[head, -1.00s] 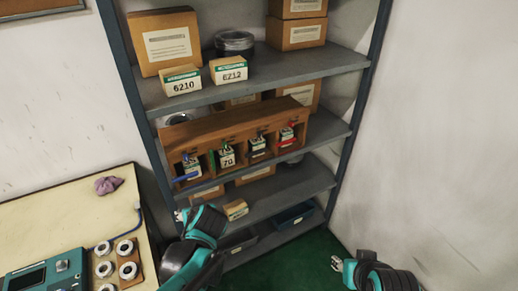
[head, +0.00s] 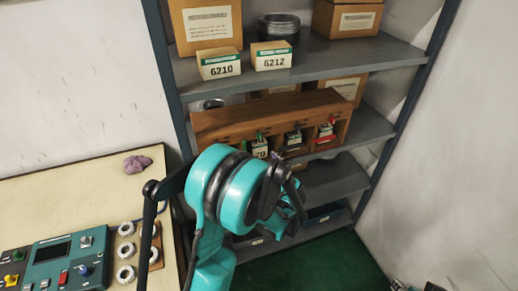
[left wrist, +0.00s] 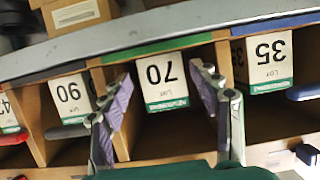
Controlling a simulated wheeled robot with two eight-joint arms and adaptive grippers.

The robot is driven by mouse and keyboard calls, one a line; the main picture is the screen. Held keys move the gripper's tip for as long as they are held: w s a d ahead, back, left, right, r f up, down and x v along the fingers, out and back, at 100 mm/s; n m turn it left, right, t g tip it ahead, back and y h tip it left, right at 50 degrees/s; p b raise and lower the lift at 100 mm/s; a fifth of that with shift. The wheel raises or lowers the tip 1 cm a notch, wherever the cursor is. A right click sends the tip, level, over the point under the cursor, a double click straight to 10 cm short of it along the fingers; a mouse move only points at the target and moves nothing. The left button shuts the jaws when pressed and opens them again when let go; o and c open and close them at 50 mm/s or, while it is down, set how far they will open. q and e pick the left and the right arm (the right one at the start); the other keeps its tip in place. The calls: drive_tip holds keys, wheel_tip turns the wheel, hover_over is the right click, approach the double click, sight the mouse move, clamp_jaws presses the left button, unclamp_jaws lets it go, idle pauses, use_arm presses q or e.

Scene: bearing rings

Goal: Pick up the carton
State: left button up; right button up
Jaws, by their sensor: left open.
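A small white carton marked 70 with a green band (left wrist: 166,80) stands in a bay of the wooden rack (head: 215,125), upside down in the left wrist view. In the head view this carton (head: 260,148) is partly hidden by my left arm. My left gripper (left wrist: 162,85) is open, its two purple-padded fingers on either side of the carton's front, with no clear contact. In the head view the left gripper (head: 292,195) is in front of the rack. Only a bit of my right gripper (head: 397,285) shows at the bottom edge.
Cartons 6210 (head: 219,62) and 6212 (head: 271,55) stand on the shelf above (head: 340,58). A bench (head: 75,195) with controls and rings is at left.

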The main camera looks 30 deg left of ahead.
sight(258, 148)
use_arm(q)
drive_tip(key=shift+w+a, duration=0.4)
drive_tip(key=shift+a, duration=0.1)
drive_tip(key=w+a, duration=0.1)
drive_tip(key=w+a+b, duration=0.2)
drive_tip(key=a, duration=0.1)
drive_tip(key=shift+w+f, duration=0.2)
drive_tip(key=shift+f, duration=0.05)
drive_tip(key=shift+r, duration=0.1)
clamp_jaws()
